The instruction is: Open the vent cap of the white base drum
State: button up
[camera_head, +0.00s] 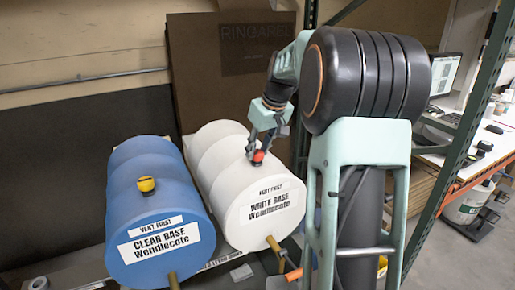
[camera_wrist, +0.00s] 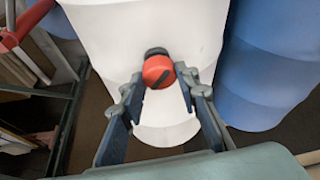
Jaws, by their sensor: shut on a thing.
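The white base drum (camera_head: 222,183) lies on its side, its labelled front end facing the head camera. Its red vent cap (camera_head: 258,157) is on top near the front end, below my gripper (camera_head: 262,147). In the wrist view the red cap (camera_wrist: 158,71) has a dark slanted bar across its face and a black part behind it. My gripper's fingertips (camera_wrist: 160,78) are on either side of the cap and shut on it. The white drum (camera_wrist: 150,30) fills the middle behind it. I cannot tell how far the cap is turned.
A blue clear base drum (camera_head: 158,205) with a yellow cap (camera_head: 146,184) lies close to the left of the white drum. A brass tap (camera_head: 273,245) sticks out at the white drum's front. A green rack post (camera_head: 465,130) and a bench stand at the right.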

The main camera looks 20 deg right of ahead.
jog(key=n+y, duration=0.1)
jog(key=n, duration=0.1)
jog(key=n+y+p, duration=0.1)
jog(key=n, duration=0.2)
jog(key=shift+w+d+g, duration=0.1)
jog(key=shift+d+g, duration=0.1)
jog(key=shift+g, duration=0.2)
jog(key=shift+n+g+p, duration=0.4)
jog(key=shift+n+p, duration=0.15)
jog(key=shift+n, duration=0.55)
jog(key=o, duration=1.2)
jog(key=shift+c, duration=0.2)
jog(key=v, duration=1.2)
jog(key=shift+d, duration=0.25)
